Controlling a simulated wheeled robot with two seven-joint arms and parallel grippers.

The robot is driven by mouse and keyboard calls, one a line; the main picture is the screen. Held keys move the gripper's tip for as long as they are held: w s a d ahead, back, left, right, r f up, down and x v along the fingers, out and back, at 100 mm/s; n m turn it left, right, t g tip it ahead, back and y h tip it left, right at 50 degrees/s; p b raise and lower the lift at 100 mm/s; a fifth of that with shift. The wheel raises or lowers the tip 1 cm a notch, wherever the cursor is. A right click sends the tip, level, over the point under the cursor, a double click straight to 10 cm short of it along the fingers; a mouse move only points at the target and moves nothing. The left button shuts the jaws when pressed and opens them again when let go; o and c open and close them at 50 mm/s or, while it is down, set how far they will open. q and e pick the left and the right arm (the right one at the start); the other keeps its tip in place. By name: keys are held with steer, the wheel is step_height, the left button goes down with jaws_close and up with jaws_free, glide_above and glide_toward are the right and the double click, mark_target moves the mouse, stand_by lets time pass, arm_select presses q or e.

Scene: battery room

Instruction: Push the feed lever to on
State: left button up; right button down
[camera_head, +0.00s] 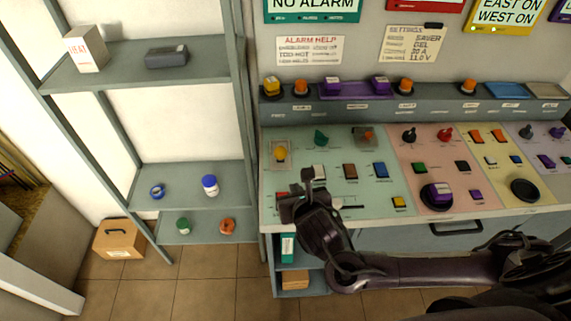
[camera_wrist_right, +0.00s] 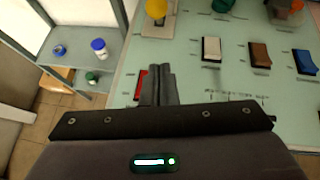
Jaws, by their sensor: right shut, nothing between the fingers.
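A lever with a yellow knob (camera_head: 280,153) stands on a pale plate at the upper left of the green panel section. Its knob also shows at the top of the right wrist view (camera_wrist_right: 156,10). The panel labels are too small to read, so I cannot tell for sure which control is the feed lever. My right gripper (camera_head: 291,205) is shut and empty over the panel's lower left, apart from the yellow knob. In the right wrist view its fingers (camera_wrist_right: 156,75) are together and partly hide a red control (camera_wrist_right: 140,84). My left gripper is not in view.
White (camera_head: 319,172), brown (camera_head: 350,171) and blue (camera_head: 380,170) rocker switches lie right of the yellow knob. A green knob (camera_head: 320,138) stands behind them. A shelf unit (camera_head: 190,183) with small items stands left of the console. The space above the panel looks clear.

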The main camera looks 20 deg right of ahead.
mark_target(281, 156)
steer(key=p+x, duration=0.1)
steer(key=x, duration=0.7)
steer(key=shift+w, duration=0.1)
steer(key=shift+w+d+r+p, duration=0.1)
steer(key=shift+w+p, duration=0.45)
steer(key=shift+w, duration=0.55)
steer(key=shift+w+d+r+p, duration=0.1)
steer(key=shift+w+p, duration=0.45)
steer(key=shift+w, duration=0.6)
